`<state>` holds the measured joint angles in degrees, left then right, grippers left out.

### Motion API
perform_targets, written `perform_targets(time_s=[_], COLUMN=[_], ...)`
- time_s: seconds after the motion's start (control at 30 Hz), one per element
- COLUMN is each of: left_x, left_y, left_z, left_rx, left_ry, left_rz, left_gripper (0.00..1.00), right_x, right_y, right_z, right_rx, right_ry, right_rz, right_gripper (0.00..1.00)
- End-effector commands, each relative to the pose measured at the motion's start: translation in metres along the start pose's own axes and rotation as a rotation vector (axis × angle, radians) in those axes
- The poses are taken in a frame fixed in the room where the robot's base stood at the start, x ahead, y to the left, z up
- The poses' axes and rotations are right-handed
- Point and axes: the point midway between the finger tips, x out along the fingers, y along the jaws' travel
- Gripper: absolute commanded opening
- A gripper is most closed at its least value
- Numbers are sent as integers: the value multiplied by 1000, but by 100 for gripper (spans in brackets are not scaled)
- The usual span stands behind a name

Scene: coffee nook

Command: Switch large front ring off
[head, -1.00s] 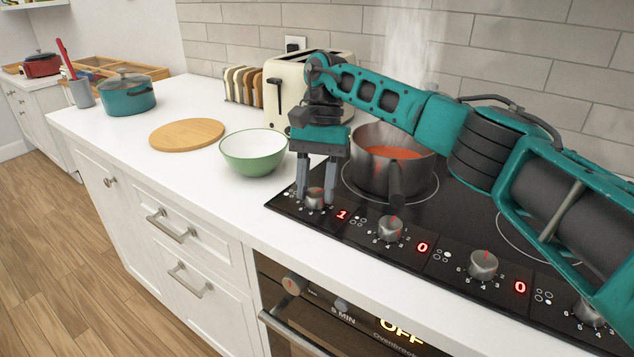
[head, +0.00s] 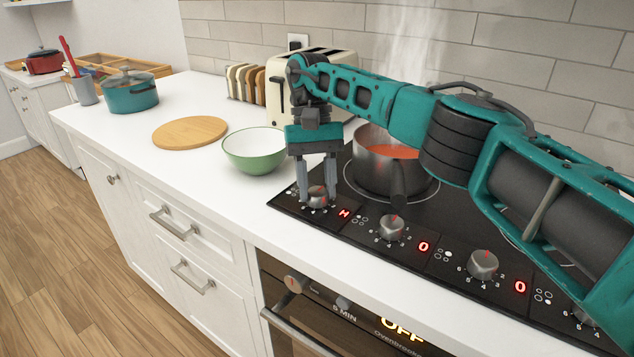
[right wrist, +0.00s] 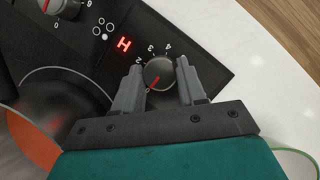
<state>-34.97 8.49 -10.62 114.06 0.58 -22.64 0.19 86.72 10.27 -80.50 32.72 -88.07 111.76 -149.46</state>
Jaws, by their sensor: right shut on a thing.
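The leftmost stove knob (head: 317,197) sits at the front left corner of the black cooktop. My right gripper (head: 318,196) points down over it, with its two fingers on either side of the knob and shut on it. In the right wrist view the knob (right wrist: 159,73) sits between the fingers, its red mark toward the 0. The display beside it (head: 344,213) shows a red H; it also shows in the right wrist view (right wrist: 124,44). A steel pot (head: 372,172) of red liquid stands on a ring behind, steaming. My left gripper is not in view.
Other knobs (head: 391,227) (head: 483,264) line the cooktop front, with displays at 0. The pot's dark handle (head: 398,187) points forward, right of my gripper. A green bowl (head: 254,158) stands left of my gripper, and a cream toaster (head: 280,93) behind it.

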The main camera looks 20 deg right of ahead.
Motion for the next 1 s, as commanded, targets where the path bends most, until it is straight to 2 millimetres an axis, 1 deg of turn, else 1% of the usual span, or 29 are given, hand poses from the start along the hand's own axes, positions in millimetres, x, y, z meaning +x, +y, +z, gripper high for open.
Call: perform_targets(time_s=[0.23,0.27,0.5,0.8,0.87,0.97,1.0], left_x=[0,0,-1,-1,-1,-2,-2], left_y=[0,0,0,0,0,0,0], left_z=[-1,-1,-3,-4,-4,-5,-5], left_rx=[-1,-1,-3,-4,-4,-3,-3], left_ry=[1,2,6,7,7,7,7], left_rz=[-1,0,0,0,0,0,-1], left_gripper=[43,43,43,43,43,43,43], right_x=[0,0,0,-3,-7,-22,-29], right_y=[0,0,0,0,0,0,0], right_z=[0,0,0,1,3,8,12], right_rx=[-1,-1,0,0,0,0,-1], right_ry=[1,1,0,0,1,3,3], right_rz=[0,0,0,-1,-1,-2,-2], right_gripper=[10,42,65,66,66,66,66])
